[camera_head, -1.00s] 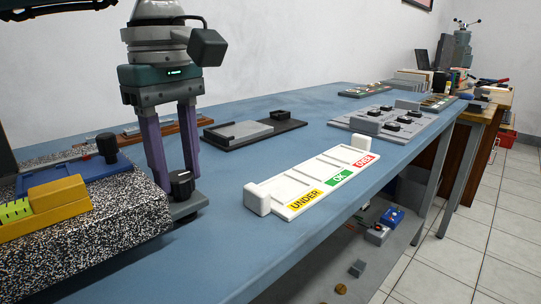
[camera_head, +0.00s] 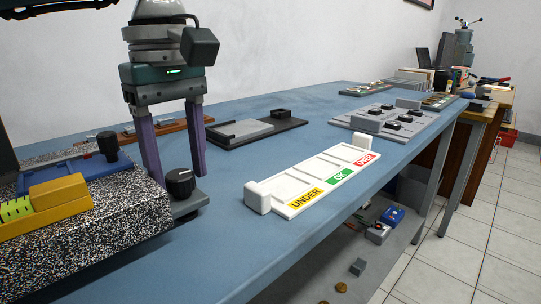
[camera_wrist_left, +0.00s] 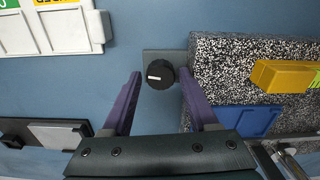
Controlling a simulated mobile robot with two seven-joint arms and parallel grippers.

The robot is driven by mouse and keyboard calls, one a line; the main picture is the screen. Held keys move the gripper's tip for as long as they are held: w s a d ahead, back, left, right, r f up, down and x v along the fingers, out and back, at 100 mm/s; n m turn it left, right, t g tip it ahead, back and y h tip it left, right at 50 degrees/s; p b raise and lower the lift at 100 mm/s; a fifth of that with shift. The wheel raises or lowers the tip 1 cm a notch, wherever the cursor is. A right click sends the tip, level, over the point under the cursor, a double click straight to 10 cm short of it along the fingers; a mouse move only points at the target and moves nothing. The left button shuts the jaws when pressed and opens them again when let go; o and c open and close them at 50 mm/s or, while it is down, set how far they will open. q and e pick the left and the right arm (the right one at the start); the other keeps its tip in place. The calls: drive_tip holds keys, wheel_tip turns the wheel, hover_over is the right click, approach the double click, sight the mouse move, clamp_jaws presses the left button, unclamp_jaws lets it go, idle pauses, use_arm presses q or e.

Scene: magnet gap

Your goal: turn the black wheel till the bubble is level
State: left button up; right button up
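The black wheel (camera_head: 180,183) stands upright on a small grey base beside the speckled block. It also shows in the left wrist view (camera_wrist_left: 160,75), with a white mark on its face. My left gripper (camera_head: 177,176) points down at the wheel; its purple fingers are spread, one on each side, with gaps to the wheel. In the left wrist view the fingertips (camera_wrist_left: 160,74) stand either side of the wheel. The yellow level (camera_head: 58,196) with a green vial (camera_head: 15,209) lies on the speckled block (camera_head: 110,240); its bubble cannot be made out. My right gripper is not in view.
A blue block with a black knob (camera_head: 80,170) sits on the speckled block. A white tray (camera_head: 320,178) labelled UNDER, OK and OVER lies to the right. A dark fixture (camera_head: 225,140) lies behind. The blue table (camera_head: 240,240) is clear in front.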

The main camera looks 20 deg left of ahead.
use_arm(q)
drive_tip(key=shift+o, duration=0.4)
idle(0.3)
